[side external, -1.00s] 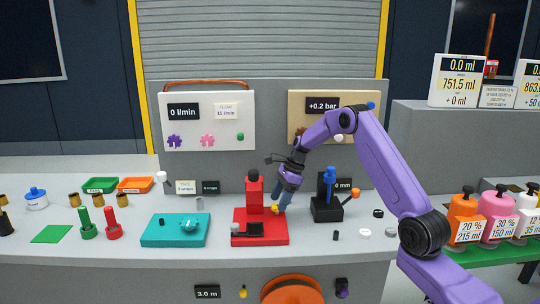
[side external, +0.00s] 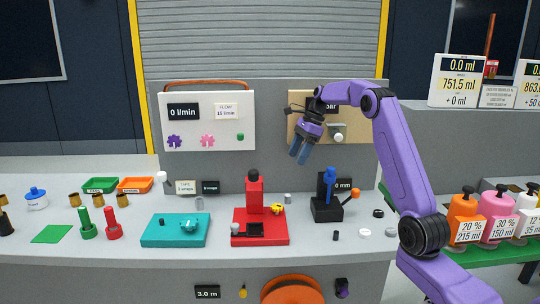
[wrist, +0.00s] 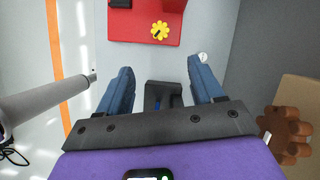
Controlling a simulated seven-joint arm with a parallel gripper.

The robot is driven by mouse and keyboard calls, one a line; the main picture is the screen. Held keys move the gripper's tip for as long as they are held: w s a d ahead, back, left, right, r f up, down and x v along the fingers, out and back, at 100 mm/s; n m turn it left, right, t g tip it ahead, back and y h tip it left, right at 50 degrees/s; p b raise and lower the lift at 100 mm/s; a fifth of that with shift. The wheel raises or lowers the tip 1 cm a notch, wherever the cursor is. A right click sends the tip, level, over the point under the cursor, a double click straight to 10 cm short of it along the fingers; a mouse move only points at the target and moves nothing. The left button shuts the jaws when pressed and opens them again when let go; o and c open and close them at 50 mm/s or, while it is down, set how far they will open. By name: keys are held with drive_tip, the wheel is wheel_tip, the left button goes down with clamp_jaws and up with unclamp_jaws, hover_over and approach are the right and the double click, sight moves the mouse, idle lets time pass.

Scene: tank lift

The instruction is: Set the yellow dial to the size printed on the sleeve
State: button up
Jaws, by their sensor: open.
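The yellow dial (side external: 277,209) sits on the right side of the red station (side external: 282,232). In the wrist view, it is a flower-shaped yellow knob (wrist: 160,31) with a dark mark, on the red base (wrist: 118,28). A small grey cylinder (side external: 288,198) stands just behind the red base; it may be the sleeve. Its pale round top shows in the wrist view (wrist: 203,58), with print too small to read. My gripper (side external: 298,157) is open and empty, raised above and behind the dial. Its two blue fingers (wrist: 160,85) are apart in the wrist view.
A black stand with a blue post (side external: 329,188) is right of the red station, and a teal fixture (side external: 160,231) is left. The back panel carries a tan board (side external: 298,104) close to my gripper. The air around my fingers is clear.

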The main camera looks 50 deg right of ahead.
drive_tip(key=s+a+r+n, duration=0.2)
drive_tip(key=a+n, duration=0.2)
drive_tip(key=a, duration=0.3)
drive_tip(key=s+a+r+n+g, duration=0.1)
drive_tip(key=s+a+r+n, duration=0.1)
drive_tip(key=a, duration=0.5)
drive_tip(key=s+a+r+n+g+h, duration=0.1)
drive_tip(key=s+a+r+n, duration=0.2)
drive_tip(key=a+n, duration=0.2)
drive_tip(key=shift+a+r+n, duration=0.15)
drive_tip(key=shift+a+n, duration=0.25)
drive_tip(key=shift+a, duration=0.8)
drive_tip(key=shift+w, duration=0.1)
drive_tip(key=m+t, duration=0.1)
drive_tip(key=m, duration=0.7)
hover_over(277, 205)
drive_tip(key=s+a, duration=0.4)
drive_tip(key=s, duration=0.1)
wheel_tip(277, 205, down, 5)
drive_tip(key=d+f+m+t, duration=0.1)
drive_tip(key=d+f+m, duration=0.35)
drive_tip(key=d, duration=0.55)
drive_tip(key=shift+m+y, duration=0.3)
drive_tip(key=shift+m, duration=0.05)
drive_tip(key=x, duration=0.5)
drive_tip(key=w+x, duration=0.1)
drive_tip(key=x, duration=1)
drive_tip(key=shift+w+a, duration=0.25)
drive_tip(key=c, duration=1.1)
